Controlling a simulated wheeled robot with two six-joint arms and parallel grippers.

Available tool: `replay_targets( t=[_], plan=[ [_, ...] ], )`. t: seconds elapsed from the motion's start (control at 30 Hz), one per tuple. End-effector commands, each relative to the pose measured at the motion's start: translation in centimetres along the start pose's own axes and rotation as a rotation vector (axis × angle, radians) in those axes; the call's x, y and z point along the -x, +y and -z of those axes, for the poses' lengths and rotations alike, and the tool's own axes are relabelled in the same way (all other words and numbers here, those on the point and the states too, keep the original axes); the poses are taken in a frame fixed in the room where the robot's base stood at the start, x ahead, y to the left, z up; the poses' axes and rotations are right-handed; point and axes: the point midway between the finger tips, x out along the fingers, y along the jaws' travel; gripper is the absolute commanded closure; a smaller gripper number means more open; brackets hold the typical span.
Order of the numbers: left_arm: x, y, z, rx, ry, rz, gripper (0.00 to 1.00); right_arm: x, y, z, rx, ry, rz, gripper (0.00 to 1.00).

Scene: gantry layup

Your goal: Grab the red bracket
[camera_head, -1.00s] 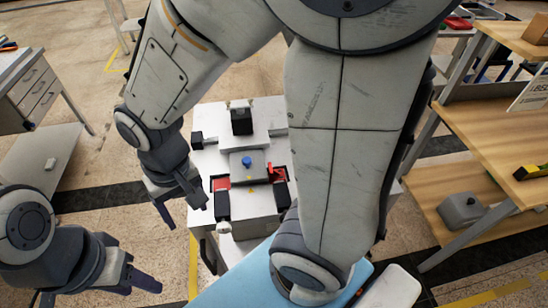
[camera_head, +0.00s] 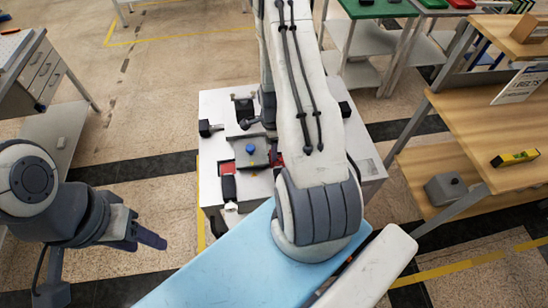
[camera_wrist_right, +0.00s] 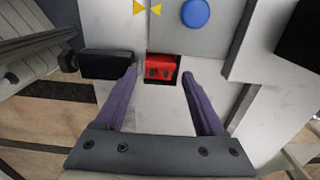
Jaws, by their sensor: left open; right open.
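The red bracket (camera_wrist_right: 162,68) shows in the right wrist view, in a dark recess of a pale fixture, with dark holes in its face. My right gripper (camera_wrist_right: 162,74) is open. Its purple fingers point toward the bracket, one on each side in the picture; how far apart they are in depth I cannot tell. In the head view a bit of red (camera_head: 279,158) shows on the right of the fixture (camera_head: 212,104), partly behind my right arm, which hides the right gripper. My left gripper (camera_head: 150,238) is open and empty, left of the fixture.
A blue button (camera_wrist_right: 195,12) sits above the bracket; a black block (camera_wrist_right: 105,65) is close on its left. Another red patch (camera_head: 227,168) lies on the fixture's left side. A wooden shelf unit (camera_head: 495,135) stands right, a drawer cabinet (camera_head: 35,75) left.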

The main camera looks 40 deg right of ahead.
Motion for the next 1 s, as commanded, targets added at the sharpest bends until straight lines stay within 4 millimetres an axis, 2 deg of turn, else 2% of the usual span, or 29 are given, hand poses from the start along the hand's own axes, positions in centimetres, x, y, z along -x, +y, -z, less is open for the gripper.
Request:
replay_targets(
  t=[0.27, 0.43, 0.6, 0.87, 0.9, 0.97, 1.0],
  plan=[
    [1.1, 0.1, 0.1, -0.001, 0.0, 0.0, 0.5, -1.7, 0.1, -0.1, 0.002, 0.0, -0.002, 0.29],
    [2.3, 0.2, 0.1, -0.004, 0.0, 0.0, 0.5, -3.8, 0.1, 0.0, 0.001, 0.0, -0.004, 0.29],
    [2.5, 0.2, 0.1, -0.005, 0.0, 0.0, 0.5, -5.5, -0.1, 0.0, 0.001, 0.0, 0.0, 0.29],
    [2.5, 0.2, 0.1, -0.005, 0.0, 0.0, 0.5, -5.9, -0.1, 0.1, 0.001, 0.0, 0.001, 0.29],
    [2.5, 0.2, 0.1, -0.005, 0.0, 0.0, 0.5, -5.9, -0.1, 0.1, 0.001, 0.0, 0.001, 0.33],
    [2.5, 0.2, 0.1, -0.005, 0.0, 0.0, 0.5, -5.9, -0.1, 0.1, 0.001, 0.0, 0.001, 0.55],
    [2.5, 0.2, 0.1, -0.005, 0.0, 0.0, 0.5, -5.9, -0.1, 0.1, 0.001, 0.0, 0.001, 0.71]
  ],
)
